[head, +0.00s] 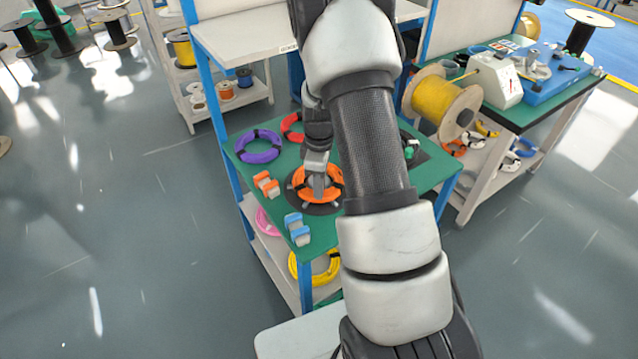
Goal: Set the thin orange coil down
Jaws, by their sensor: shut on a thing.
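The thin orange coil (305,189) is at the middle of the green table top, over a dark round base (318,208). My gripper (318,192) points down at the coil and is shut on it. My arm hides part of the table to the right of the coil. I cannot tell whether the coil touches the dark base or hangs just above it.
On the green table (240,172) lie a purple coil (258,158) and a red coil (290,134). An orange block (266,184) and a blue block (297,229) sit near the left edge. A yellow coil (330,277) lies on the shelf below. A large yellow spool (440,100) stands right.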

